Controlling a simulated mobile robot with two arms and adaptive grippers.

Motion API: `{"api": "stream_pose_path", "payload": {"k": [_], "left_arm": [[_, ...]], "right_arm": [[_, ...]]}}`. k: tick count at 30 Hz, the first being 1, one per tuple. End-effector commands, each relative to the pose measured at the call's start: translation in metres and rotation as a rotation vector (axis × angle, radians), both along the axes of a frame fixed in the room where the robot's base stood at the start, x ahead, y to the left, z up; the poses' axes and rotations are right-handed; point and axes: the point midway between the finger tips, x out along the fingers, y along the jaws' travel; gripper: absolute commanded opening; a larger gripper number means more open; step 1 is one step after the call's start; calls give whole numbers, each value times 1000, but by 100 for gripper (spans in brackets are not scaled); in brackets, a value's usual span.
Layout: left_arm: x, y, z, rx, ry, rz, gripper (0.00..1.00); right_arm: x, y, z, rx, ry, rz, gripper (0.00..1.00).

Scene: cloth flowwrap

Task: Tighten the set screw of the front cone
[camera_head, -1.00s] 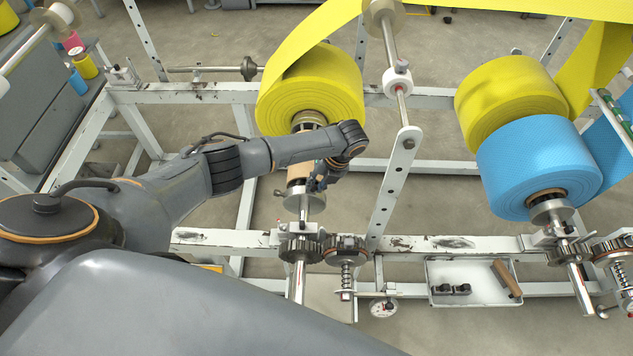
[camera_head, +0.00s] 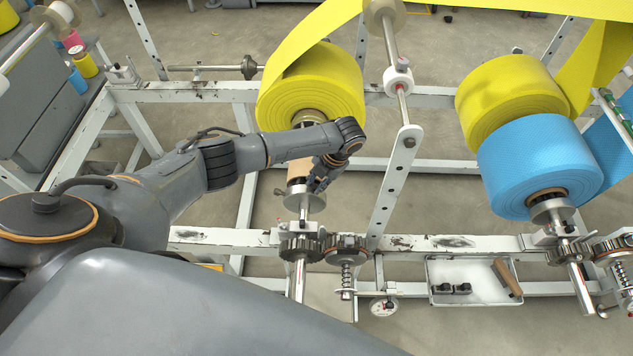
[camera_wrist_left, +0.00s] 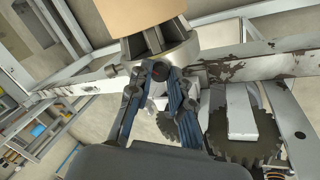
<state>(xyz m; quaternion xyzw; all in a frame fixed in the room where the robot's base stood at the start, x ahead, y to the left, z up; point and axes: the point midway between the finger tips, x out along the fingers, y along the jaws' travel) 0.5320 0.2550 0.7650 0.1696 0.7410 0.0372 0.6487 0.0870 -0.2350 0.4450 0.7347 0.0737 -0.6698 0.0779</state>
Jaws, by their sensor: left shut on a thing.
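The front cone (camera_head: 309,203) is a bright metal cone on the shaft, at the near end of the brown core (camera_head: 299,170) under the large yellow roll. It also shows in the left wrist view (camera_wrist_left: 164,47), with dark ribs reaching into the core. My left gripper (camera_head: 318,185) is at the right side of the cone. In the left wrist view its blue-padded fingers (camera_wrist_left: 158,75) meet at the cone's rim, shut on the set screw, which the fingertips mostly hide. A small dark knob (camera_wrist_left: 112,70) sticks out at the cone's left. My right gripper is not in view.
Dark gears (camera_head: 299,248) and a white frame rail (camera_head: 215,240) lie just nearer than the cone. An upright perforated post (camera_head: 392,190) stands close to the right. A tray (camera_head: 475,292) holds black blocks and a brown-handled tool.

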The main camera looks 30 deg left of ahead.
Motion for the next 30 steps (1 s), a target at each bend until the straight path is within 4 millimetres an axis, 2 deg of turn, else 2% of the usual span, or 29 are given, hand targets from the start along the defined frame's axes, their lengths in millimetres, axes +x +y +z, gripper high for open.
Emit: {"api": "stream_pose_path", "payload": {"k": [16,17,19,20,30], "left_arm": [[1,0,1,-4,4,-22,0],[1,0,1,-4,4,-22,26],[1,0,1,-4,4,-22,40],[1,0,1,-4,4,-22,43],[1,-1,4,-4,5,-21,43]], "right_arm": [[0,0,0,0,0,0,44],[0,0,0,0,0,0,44],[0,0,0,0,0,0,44],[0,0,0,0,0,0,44],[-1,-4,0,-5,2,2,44]]}}
